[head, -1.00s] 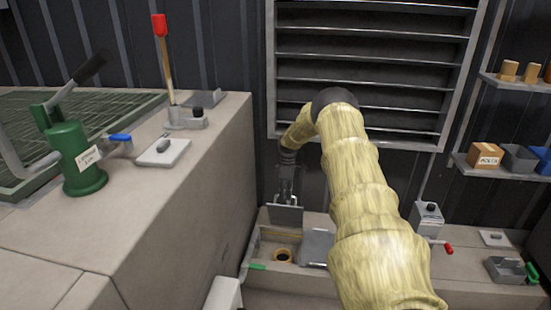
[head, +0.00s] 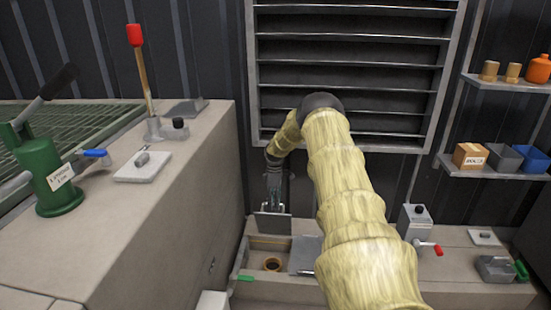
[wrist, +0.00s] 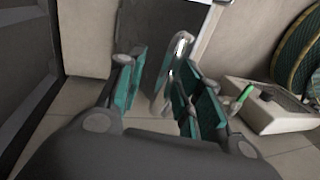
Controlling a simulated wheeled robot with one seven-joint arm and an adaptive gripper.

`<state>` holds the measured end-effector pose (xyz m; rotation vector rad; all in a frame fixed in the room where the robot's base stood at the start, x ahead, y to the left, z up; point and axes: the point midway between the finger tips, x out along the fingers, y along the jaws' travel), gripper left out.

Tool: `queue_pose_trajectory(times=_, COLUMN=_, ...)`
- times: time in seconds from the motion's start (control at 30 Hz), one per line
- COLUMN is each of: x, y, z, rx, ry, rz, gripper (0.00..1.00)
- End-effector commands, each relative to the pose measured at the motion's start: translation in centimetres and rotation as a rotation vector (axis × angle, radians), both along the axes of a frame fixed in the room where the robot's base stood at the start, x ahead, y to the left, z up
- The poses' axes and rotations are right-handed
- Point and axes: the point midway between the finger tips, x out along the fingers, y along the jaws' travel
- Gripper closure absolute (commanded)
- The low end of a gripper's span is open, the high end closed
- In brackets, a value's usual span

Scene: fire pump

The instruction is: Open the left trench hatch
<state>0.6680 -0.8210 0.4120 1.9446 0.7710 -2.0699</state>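The left hatch is a grey plate (head: 272,223) standing steeply tilted at the back of the trench in the head view. The trench opening before it is uncovered, with a brass-coloured ring (head: 271,265) inside. My gripper (head: 274,203) is right above and behind the plate. In the wrist view my gripper's teal-padded fingers (wrist: 160,75) are apart on both sides of a metal loop handle (wrist: 173,72). The handle is nearer the right finger; contact cannot be told. A dark grey panel (wrist: 157,38), likely the hatch, is behind it. Another grey plate (head: 304,255) lies right of the opening.
A louvred wall panel (head: 345,75) is behind my arm. A concrete block with a green hand pump (head: 58,178) and a red-topped lever (head: 135,36) stands at left. A grey box with a red-handled lever (head: 425,246) is right of my arm. Shelves (head: 500,170) hold boxes.

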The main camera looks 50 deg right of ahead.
Motion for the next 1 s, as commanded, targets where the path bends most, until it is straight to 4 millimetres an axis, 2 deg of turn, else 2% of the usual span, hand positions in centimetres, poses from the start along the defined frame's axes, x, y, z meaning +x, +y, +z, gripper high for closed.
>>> queue_pose_trajectory(times=0.4, x=0.0, y=-0.2, z=5.3, rx=0.000, ry=-0.002, rz=-0.001, gripper=0.65)
queue_pose_trajectory(times=0.6, x=0.0, y=-0.6, z=7.2, rx=0.008, ry=-0.001, rz=-0.001, gripper=0.65)
queue_pose_trajectory(times=1.0, x=-0.2, y=-1.2, z=8.0, rx=0.020, ry=0.001, rz=-0.002, gripper=0.65)
